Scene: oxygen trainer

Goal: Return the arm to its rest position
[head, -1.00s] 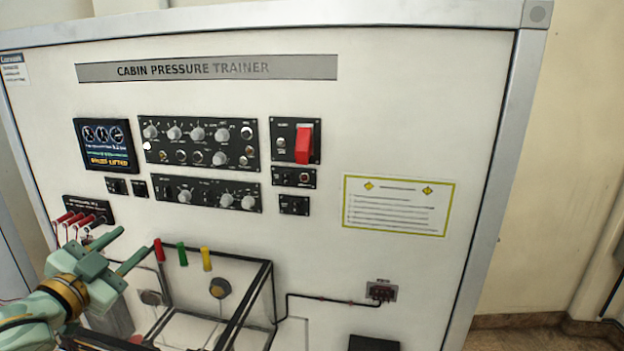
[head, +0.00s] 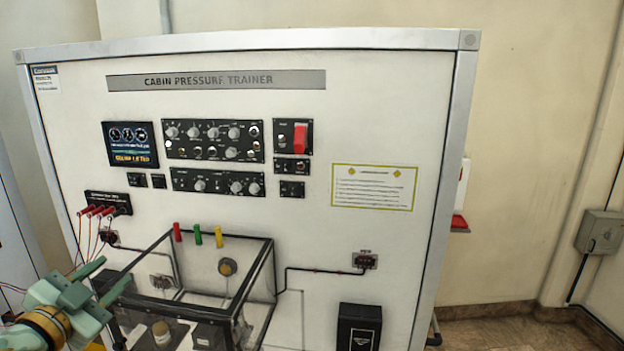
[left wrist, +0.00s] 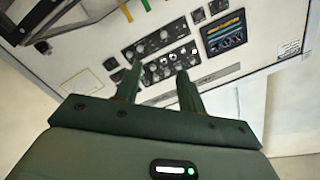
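My left gripper (head: 108,280) is at the lower left of the head view, in front of the cabin pressure trainer panel (head: 380,130). Its two green fingers are apart with nothing between them. In the left wrist view the same open fingers (left wrist: 158,85) point toward the panel, with the knob modules (left wrist: 160,50) and the display (left wrist: 224,34) beyond them. My right gripper is not in view.
A clear box with a black frame (head: 262,275) juts from the panel right of my left gripper. Red-capped plugs with wires (head: 97,211) sit above the gripper. A black box (head: 358,327) is at lower right.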

